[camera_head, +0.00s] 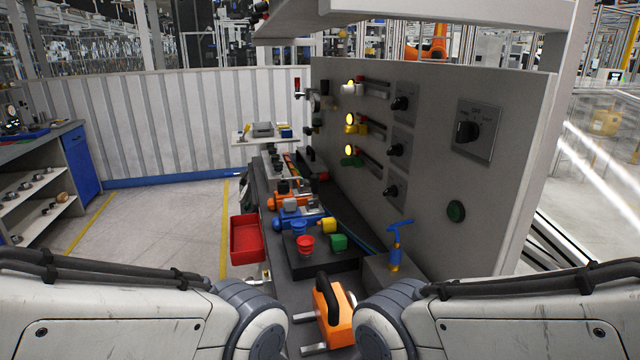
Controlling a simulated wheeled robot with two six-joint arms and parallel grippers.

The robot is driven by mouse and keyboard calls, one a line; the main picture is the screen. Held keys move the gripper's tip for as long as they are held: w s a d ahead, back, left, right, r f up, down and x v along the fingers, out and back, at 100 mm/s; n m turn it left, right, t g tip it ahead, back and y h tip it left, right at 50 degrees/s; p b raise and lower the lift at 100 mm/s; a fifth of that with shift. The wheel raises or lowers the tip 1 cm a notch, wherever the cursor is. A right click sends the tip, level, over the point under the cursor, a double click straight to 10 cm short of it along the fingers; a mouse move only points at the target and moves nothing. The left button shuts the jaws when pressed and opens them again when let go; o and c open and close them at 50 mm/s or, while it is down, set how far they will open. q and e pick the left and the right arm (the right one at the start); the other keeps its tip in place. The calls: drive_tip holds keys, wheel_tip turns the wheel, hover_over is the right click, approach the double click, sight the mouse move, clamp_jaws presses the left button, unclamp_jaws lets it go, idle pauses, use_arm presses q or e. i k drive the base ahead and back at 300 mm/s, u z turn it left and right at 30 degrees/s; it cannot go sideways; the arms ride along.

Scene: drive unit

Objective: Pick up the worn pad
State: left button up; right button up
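I cannot pick out a worn pad for certain; the parts on the bench are small in this view. An orange unit with a black handle (337,318) stands at the near end of the bench, between my two arms, with grey bars at its left side. Farther back are a blue machine unit (302,217) and an orange machine unit (291,194) with grey parts. My left and right arms come in from the lower corners, and their grippers are outside the picture or hidden.
A red bin (246,239) hangs at the bench's left side. A blue-handled tool (397,245) stands right. A control panel (430,150) walls the right side. The left floor is open.

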sight(289, 205)
drive_tip(key=z, duration=0.05)
drive_tip(key=k, duration=0.5)
drive_tip(key=u, duration=1.15)
drive_tip(key=i, duration=4.15)
drive_tip(key=z, duration=4.05)
